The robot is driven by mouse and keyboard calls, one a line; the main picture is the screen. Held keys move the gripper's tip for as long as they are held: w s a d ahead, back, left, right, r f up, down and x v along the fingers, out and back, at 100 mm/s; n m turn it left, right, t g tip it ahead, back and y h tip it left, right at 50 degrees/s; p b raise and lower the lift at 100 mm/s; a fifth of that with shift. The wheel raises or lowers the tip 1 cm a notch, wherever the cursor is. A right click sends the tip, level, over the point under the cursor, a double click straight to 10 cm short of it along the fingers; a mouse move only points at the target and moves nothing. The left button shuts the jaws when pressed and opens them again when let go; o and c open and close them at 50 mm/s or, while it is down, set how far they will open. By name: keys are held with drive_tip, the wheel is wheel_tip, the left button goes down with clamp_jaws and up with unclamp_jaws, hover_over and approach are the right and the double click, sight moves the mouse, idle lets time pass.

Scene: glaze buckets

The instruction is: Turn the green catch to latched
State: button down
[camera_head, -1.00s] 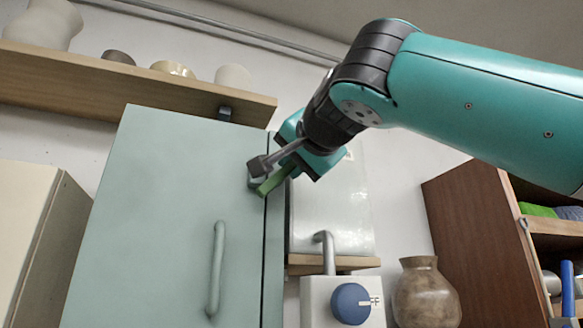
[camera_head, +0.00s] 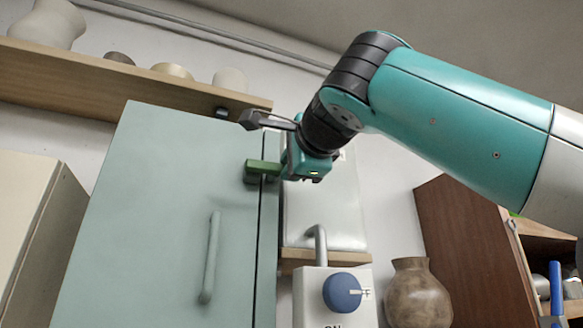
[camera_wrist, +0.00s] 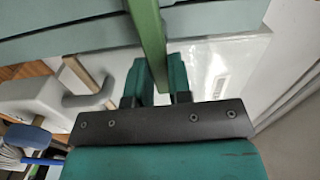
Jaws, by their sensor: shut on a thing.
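The green catch (camera_head: 262,167) is a short bar at the upper right edge of the pale green cabinet door (camera_head: 160,220). It lies nearly level across the seam at the door's edge. My gripper (camera_head: 284,170) is shut on its right end. In the wrist view the catch (camera_wrist: 149,40) runs up from between the two fingers of my gripper (camera_wrist: 158,80). The gripped end is partly hidden by the fingers. The catch's pivot is not clearly visible.
A wooden shelf (camera_head: 120,83) with pots is above the door. A bar handle (camera_head: 211,258) stands out from the door. A white box with a blue knob (camera_head: 342,293) and a brown vase (camera_head: 418,294) are below my arm. A brown cabinet (camera_head: 460,250) stands right.

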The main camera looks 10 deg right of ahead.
drive_tip(key=shift+f+m, duration=0.15)
drive_tip(key=shift+m, duration=0.25)
drive_tip(key=c, duration=1)
unclamp_jaws()
drive_tip(key=shift+c, duration=0.2)
